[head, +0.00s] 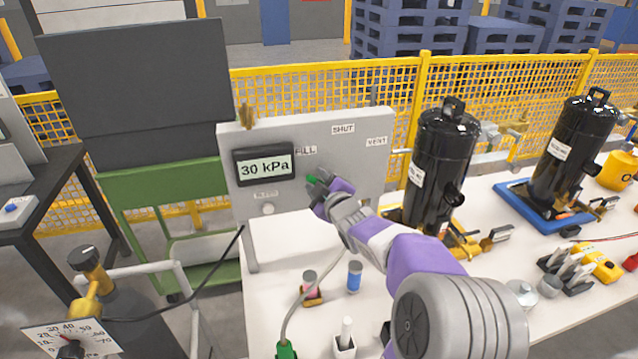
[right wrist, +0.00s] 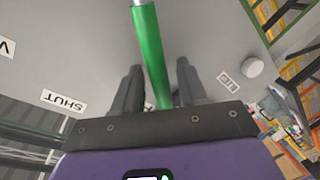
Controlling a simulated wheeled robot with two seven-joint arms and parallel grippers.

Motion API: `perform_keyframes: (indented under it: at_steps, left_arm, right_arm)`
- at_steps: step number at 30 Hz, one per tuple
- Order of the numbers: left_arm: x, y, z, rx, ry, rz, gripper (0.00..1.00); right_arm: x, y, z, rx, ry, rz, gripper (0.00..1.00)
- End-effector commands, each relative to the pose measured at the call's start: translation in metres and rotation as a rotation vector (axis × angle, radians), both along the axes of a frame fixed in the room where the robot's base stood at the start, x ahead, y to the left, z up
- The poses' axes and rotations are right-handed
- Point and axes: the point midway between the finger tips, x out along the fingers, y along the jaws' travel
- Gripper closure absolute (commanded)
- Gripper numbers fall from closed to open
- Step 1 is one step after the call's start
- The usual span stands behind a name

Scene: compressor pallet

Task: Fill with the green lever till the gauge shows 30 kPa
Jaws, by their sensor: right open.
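The grey panel (head: 350,130) carries a digital gauge (head: 264,167) that reads 30 kPa. Labels FILL, SHUT and VENT are on the panel. The green lever (head: 312,180) shows only as a small piece at my right gripper (head: 318,190), toward the FILL label. In the right wrist view the green lever (right wrist: 151,65) runs between the two open fingers of my right gripper (right wrist: 158,85), with a gap on each side. My left gripper is not in view.
A white bleed button (head: 268,209) sits below the gauge. Two black compressors (head: 440,165) stand on the white table to the right. A blue can (head: 354,276) and a small cup stand in front of the panel.

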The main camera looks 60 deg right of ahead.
Motion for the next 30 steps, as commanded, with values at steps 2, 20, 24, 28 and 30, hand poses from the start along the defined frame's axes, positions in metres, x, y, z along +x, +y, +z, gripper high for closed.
perform_keyframes:
  at_steps: [2,20,24,28,30]
  left_arm:
    - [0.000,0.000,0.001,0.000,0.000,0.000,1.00]
    - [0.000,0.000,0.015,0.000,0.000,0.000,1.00]
    - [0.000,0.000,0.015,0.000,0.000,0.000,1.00]
    - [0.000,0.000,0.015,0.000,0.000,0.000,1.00]
    - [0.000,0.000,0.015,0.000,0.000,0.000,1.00]
  right_arm:
    - [-0.002,0.002,0.001,-0.001,-0.001,0.000,0.58]
    - [-0.062,0.040,0.012,0.001,0.000,-0.001,0.58]
    - [-0.063,0.041,0.011,0.001,0.000,-0.001,0.58]
    - [-0.063,0.041,0.011,0.000,0.001,-0.001,0.58]
    - [-0.063,0.041,0.011,0.000,0.001,-0.001,0.58]
